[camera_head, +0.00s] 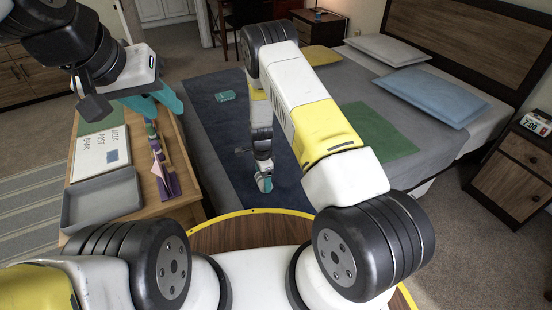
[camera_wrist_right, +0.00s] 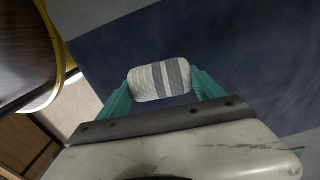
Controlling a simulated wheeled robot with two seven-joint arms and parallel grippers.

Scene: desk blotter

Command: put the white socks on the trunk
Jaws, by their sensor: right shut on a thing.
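My right gripper (camera_head: 264,183) reaches down over the dark blue cloth on the bed. In the right wrist view, its teal fingers (camera_wrist_right: 162,88) are shut on the white socks (camera_wrist_right: 158,80), a rolled bundle with grey stripes. In the head view the bundle shows only as a small pale patch at the fingertips. A low wooden piece (camera_head: 181,178), which looks like the trunk, stands left of the bed. My left gripper (camera_head: 160,103) is above its far end, with teal fingers that look apart and empty.
A grey tray (camera_head: 100,203), a sign board (camera_head: 102,152) and several small coloured items (camera_head: 160,165) occupy the wooden top. A small teal item (camera_head: 225,96) and a green cloth (camera_head: 378,132) lie on the bed (camera_head: 345,80). Pillows are at the headboard.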

